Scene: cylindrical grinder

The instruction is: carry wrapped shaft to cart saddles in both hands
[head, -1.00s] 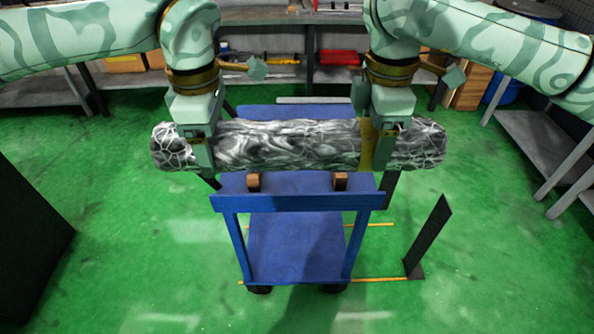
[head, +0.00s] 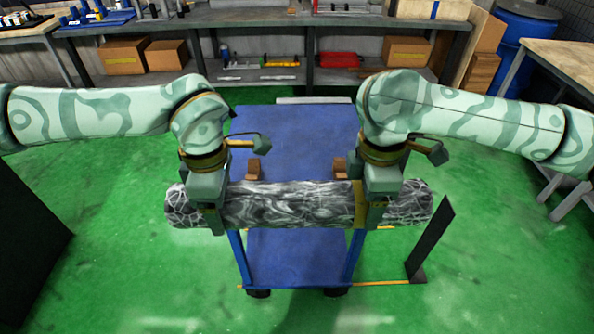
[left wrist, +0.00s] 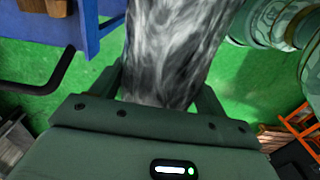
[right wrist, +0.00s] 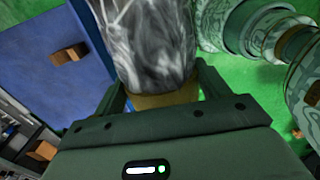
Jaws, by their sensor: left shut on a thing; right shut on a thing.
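The wrapped shaft (head: 290,205) is a long cylinder in grey and white marbled wrap with a yellow band near its right end. It lies level across the head view, in front of the blue cart (head: 300,135). My left gripper (head: 213,215) is shut on it near its left end. My right gripper (head: 375,208) is shut on it by the yellow band. Two brown saddles (head: 252,169) and (head: 340,168) show on the cart top, just beyond the shaft. The shaft hides the cart's near edge. The shaft also fills the jaws in the left wrist view (left wrist: 170,55) and right wrist view (right wrist: 155,50).
A dark upright plate (head: 430,240) stands on the floor right of the cart. A workbench (head: 330,18) with boxes and tools runs along the back. A dark block (head: 30,230) is at the left. Green floor is open on both sides of the cart.

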